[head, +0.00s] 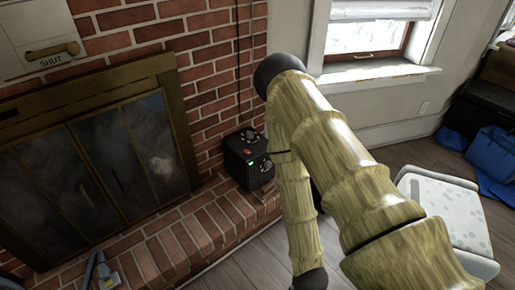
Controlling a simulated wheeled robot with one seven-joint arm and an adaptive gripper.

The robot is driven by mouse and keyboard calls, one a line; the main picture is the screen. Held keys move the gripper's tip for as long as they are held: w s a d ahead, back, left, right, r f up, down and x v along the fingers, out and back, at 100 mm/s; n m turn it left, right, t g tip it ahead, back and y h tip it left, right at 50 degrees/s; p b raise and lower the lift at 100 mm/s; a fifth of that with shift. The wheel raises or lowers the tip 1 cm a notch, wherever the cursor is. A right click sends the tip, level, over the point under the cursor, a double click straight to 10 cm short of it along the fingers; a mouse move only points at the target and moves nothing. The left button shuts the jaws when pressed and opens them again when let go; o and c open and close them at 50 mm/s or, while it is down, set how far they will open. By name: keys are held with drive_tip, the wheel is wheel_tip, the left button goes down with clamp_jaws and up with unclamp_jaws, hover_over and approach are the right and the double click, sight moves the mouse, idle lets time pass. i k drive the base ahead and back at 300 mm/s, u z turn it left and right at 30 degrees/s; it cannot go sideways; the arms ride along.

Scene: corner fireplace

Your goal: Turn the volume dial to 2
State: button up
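A small black box (238,172) stands on the brick hearth against the brick wall, to the right of the fireplace. A small green light and a red mark show on its front. A knob-like part (249,134) sits on its top, and a pale round dial (267,165) shows at its right side. I cannot tell which one is the volume dial, and no numbers or dial setting can be read. My arm fills the middle and right of the head view, just right of the box. My gripper is not in view.
The brick hearth (205,228) runs along the fireplace doors (110,150). A cable (238,70) runs up the wall above the box. A pale speckled seat (447,205) and blue bags (495,150) are at the right. Bluish-grey objects (100,272) lie at lower left.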

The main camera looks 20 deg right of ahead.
sight(250, 134)
drive_tip(key=z, duration=1.15)
drive_tip(key=i, duration=0.65)
drive_tip(key=u, duration=0.55)
drive_tip(key=i, duration=0.65)
drive_tip(key=u, duration=0.45)
